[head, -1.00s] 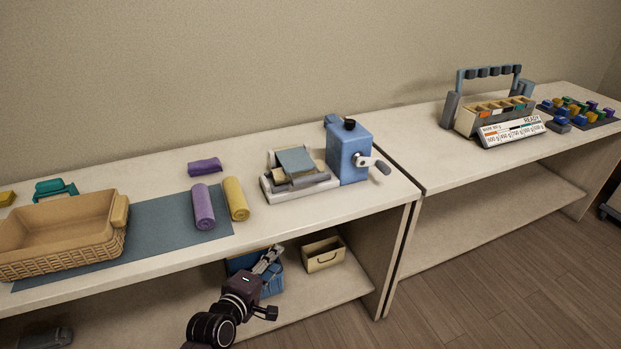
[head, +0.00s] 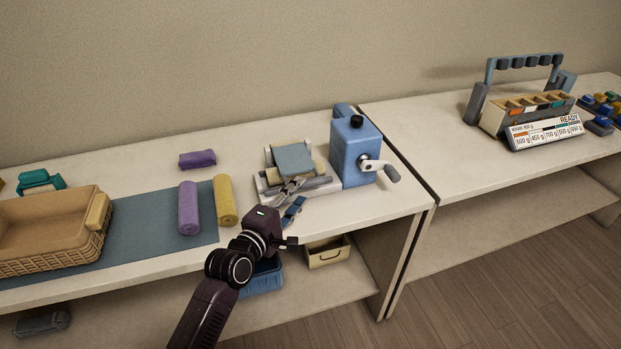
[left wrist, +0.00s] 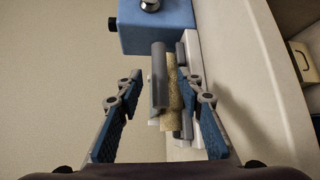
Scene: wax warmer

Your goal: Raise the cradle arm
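A blue machine (head: 352,150) with a side crank (head: 378,168) stands on the near counter. On its left is a white base (head: 262,187) with a cradle carrying a tilted blue-grey plate (head: 293,158). I cannot tell for sure which part is the cradle arm; a long grey bar (left wrist: 158,85) shows in the left wrist view, beside a rough tan piece (left wrist: 174,100). My left gripper (head: 299,192) is open at the front of the cradle. In the wrist view its fingers (left wrist: 160,76) stand apart on both sides of the bar, with no clear contact. My right gripper is out of view.
Purple (head: 189,207) and yellow (head: 225,201) rolls and a wicker basket (head: 50,255) are on the left. A blue bin (head: 262,278) and a tan drawer box (head: 327,254) sit on the shelf below. A rack with a READY panel (head: 545,133) stands on the right counter.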

